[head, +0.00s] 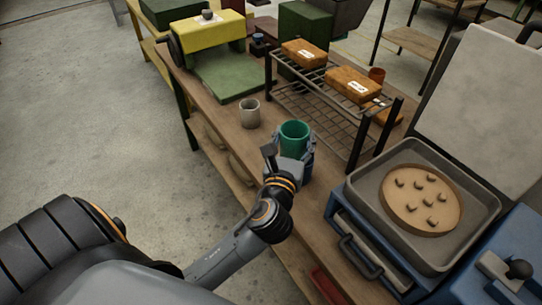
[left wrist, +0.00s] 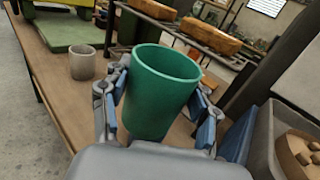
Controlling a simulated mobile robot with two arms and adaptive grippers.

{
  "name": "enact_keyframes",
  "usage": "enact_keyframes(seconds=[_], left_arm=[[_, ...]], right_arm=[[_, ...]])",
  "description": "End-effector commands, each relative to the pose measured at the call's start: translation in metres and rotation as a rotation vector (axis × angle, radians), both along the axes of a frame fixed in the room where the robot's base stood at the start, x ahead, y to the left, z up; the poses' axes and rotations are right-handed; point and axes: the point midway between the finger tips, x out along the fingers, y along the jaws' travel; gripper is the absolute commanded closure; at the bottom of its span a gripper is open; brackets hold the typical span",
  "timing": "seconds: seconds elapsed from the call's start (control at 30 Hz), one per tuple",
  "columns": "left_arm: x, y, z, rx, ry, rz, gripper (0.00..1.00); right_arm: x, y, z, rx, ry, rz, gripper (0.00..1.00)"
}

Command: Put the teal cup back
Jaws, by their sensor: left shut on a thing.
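The teal cup (head: 294,136) is upright over the wooden bench, between a grey cup and a blue machine. It also shows large in the left wrist view (left wrist: 161,92), open end up. My left gripper (head: 292,165) is shut on the cup, with a finger on each side of it. Its fingers also show in the left wrist view (left wrist: 160,105). Whether the cup's base touches the bench is hidden by the gripper. My right gripper is not in view.
A grey cup (head: 249,113) stands on the bench (head: 222,117) to the left. A wire rack (head: 318,105) with brown packages (head: 352,85) stands behind. A blue machine with a tray (head: 479,212) of round dough is at right. A green press stands at the back left.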

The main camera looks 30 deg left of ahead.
Motion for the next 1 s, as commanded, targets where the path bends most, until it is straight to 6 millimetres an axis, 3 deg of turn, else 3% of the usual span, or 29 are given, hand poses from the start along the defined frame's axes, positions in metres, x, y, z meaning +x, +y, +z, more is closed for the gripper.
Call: enact_keyframes(seconds=[0.03,0.23,0.63,0.8,1.0], left_arm=[[0.011,0.002,-0.007,-0.001,-0.006,0.020,0.73],[0.033,0.011,-0.009,0.003,-0.001,0.055,0.73],[0.078,0.089,-0.048,0.004,0.001,0.059,0.73],[0.090,0.109,-0.083,0.001,0.001,0.057,0.73],[0.097,0.121,-0.096,0.001,-0.003,0.055,0.73]], right_arm=[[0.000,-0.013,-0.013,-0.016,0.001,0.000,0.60],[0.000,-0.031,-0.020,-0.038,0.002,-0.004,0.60],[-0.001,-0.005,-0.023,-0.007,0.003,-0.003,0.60],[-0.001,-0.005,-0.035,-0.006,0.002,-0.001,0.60],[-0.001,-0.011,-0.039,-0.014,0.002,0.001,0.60]])
